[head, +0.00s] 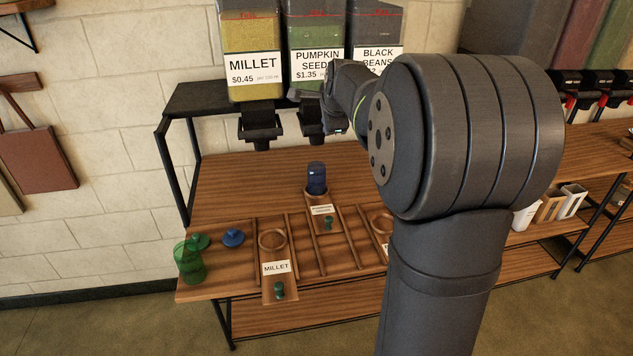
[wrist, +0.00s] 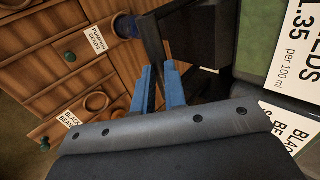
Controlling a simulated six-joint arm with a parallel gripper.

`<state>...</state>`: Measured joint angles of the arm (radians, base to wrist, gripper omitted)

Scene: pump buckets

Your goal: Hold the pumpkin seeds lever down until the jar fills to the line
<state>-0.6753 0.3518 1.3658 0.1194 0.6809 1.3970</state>
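The pumpkin seeds bin (head: 316,62) hangs at the top centre of the head view, with green contents and a black dispenser (head: 312,122) below it. The blue see-through jar (head: 317,180) stands upright under that dispenser, behind the pumpkin seeds label. Its fill level and line cannot be made out. In the wrist view part of the jar (wrist: 127,27) shows beside the black dispenser part (wrist: 153,40). In the head view my arm hides the fingertips.
The millet bin (head: 251,45) and black beans bin (head: 376,30) flank the pumpkin seeds bin. A green jar (head: 190,262), a green lid (head: 200,241) and a blue lid (head: 233,238) are at the table's left. Wooden holders (head: 272,239) and dividers line the front.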

